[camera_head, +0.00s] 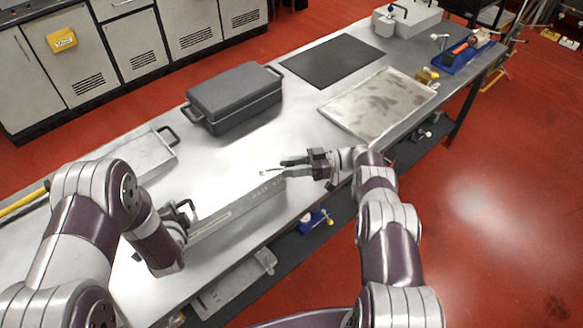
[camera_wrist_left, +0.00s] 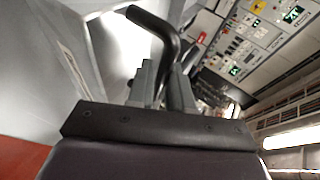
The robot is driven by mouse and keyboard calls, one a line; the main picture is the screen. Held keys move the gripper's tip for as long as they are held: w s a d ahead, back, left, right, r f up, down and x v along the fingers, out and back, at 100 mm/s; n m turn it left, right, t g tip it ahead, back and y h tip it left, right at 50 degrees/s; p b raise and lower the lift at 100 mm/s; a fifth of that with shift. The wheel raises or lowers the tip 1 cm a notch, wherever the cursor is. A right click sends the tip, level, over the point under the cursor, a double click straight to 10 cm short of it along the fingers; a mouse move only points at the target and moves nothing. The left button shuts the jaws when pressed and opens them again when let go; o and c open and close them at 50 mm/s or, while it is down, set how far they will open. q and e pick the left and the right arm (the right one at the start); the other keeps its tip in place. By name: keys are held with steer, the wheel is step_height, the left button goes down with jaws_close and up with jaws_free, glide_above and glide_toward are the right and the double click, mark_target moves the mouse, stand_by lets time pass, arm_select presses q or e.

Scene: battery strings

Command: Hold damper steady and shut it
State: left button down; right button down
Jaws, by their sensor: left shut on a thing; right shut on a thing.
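The damper (camera_head: 238,210) looks like a long grey metal box lying along the front edge of the bench. My left gripper (camera_head: 186,212) is at its left end. In the left wrist view this gripper (camera_wrist_left: 165,85) is shut on a black bent handle (camera_wrist_left: 158,27), which passes between its fingers. My right gripper (camera_head: 290,168) is over the box's right end, with its fingers pointing left. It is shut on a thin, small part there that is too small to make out. The far side of the box is hidden.
A dark grey lidded case (camera_head: 235,95) stands behind the damper. A black mat (camera_head: 333,60) and a stained metal tray (camera_head: 380,104) lie further right on the bench (camera_head: 300,130). A shallow metal tray with handles (camera_head: 130,160) is at left. A lower shelf holds blue items (camera_head: 313,220).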

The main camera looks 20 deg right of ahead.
stand_by(0.8)
steer(key=c, duration=0.8)
jaws_free()
